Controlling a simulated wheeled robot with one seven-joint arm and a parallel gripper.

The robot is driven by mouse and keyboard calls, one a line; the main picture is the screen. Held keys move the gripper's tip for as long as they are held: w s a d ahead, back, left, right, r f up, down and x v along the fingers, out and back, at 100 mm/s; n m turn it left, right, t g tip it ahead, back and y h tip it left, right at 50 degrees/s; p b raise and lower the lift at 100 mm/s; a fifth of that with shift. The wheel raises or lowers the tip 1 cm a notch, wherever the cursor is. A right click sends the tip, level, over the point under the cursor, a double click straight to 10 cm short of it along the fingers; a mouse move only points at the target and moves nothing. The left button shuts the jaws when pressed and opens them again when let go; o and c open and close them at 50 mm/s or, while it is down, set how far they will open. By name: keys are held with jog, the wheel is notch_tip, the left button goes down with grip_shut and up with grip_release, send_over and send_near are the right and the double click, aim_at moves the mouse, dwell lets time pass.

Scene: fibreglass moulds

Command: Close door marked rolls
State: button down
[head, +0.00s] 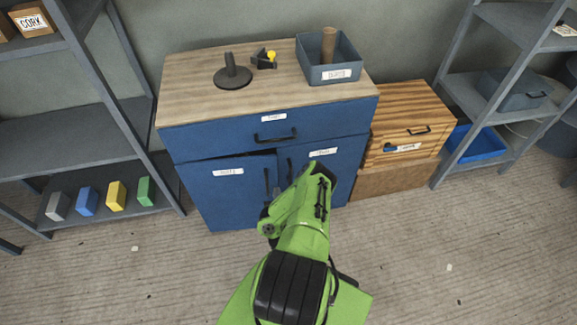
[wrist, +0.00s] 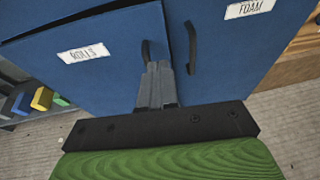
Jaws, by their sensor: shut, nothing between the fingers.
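The blue door marked rolls is the left door of the cabinet in the head view (head: 228,195), and its label reads clearly in the wrist view (wrist: 95,75). It stands slightly ajar, with a dark gap along its top edge. Its dark handle (wrist: 146,48) is near its right edge. My gripper (wrist: 157,66) is shut and empty, with its fingertips at the right part of this door, just below the handle. I cannot tell whether they touch it.
The door marked foam (wrist: 240,55), with its own handle (wrist: 191,47), is beside it on the right and looks closed. A blue drawer (head: 270,132) is above both doors. A wooden box unit (head: 400,125) stands right. Shelving (head: 70,135) with coloured blocks is left.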

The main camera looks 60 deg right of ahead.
jog(key=b, duration=1)
send_near(274, 164)
notch_tip(274, 164, down, 3)
jog(key=shift+w+d+r+b, duration=0.25)
jog(key=shift+w+d+b, duration=0.4)
jog(key=shift+w+d, duration=0.15)
jog(key=shift+w+d+r+b, duration=0.25)
jog(key=shift+w+d+b, duration=0.4)
jog(key=shift+d, duration=0.25)
jog(key=shift+w+d, duration=0.45)
jog(key=shift+d, duration=0.3)
